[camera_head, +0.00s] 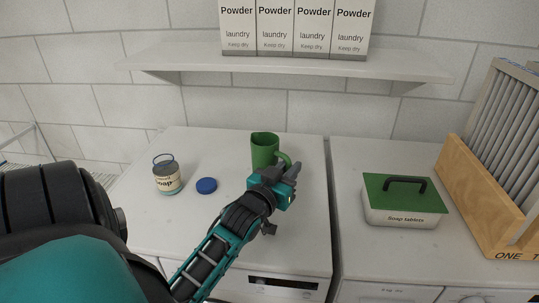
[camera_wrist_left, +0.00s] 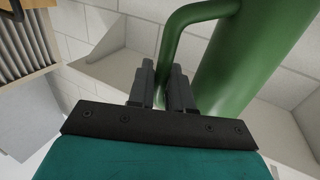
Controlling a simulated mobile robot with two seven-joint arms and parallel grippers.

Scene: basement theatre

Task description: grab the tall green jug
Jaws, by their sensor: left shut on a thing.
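The tall green jug (camera_head: 264,151) stands upright on the white machine top, towards the back. Its handle (camera_head: 285,158) points right, towards my left gripper (camera_head: 291,172). In the left wrist view the jug's green body (camera_wrist_left: 255,55) fills the upper right, and the handle curves down between the two grey fingers of my left gripper (camera_wrist_left: 163,88). The gripper is shut on the handle. The lower part of the handle is hidden by the fingers. My right gripper is not in view.
Left of the jug are a blue lid (camera_head: 206,185) and a soap jar (camera_head: 166,176). On the right machine are a green-lidded soap tablets box (camera_head: 403,203) and a wooden rack (camera_head: 480,195). A shelf (camera_head: 290,66) with several powder boxes hangs above.

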